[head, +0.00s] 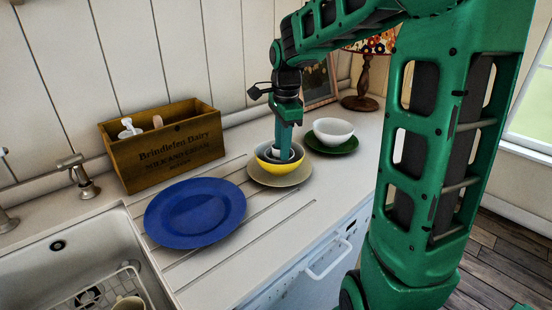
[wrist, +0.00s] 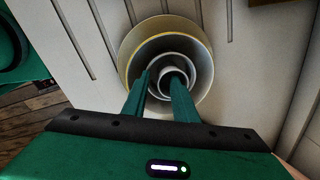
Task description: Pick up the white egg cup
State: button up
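The white egg cup (wrist: 164,76) stands inside a grey bowl (wrist: 150,66), which is nested in a yellow bowl (head: 276,167). My gripper (wrist: 161,74) reaches down into the stack from above. Its fingers are apart. In the wrist view the left finger is to the left of the cup, and the right finger overlaps the cup's opening. A gap shows between the left finger and the cup's wall. The near side of the cup is hidden by the fingers. In the head view my gripper (head: 284,150) mostly hides the cup.
The yellow bowl stands on a beige plate (head: 291,180). A white bowl (head: 333,132) on a green plate (head: 345,149) is close on the right. A blue plate (head: 195,213), a wooden crate (head: 165,165) and the sink (head: 60,275) are on the left. A lamp (head: 364,80) stands behind.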

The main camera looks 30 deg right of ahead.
grip_shut()
jog(key=shift+r, duration=0.1)
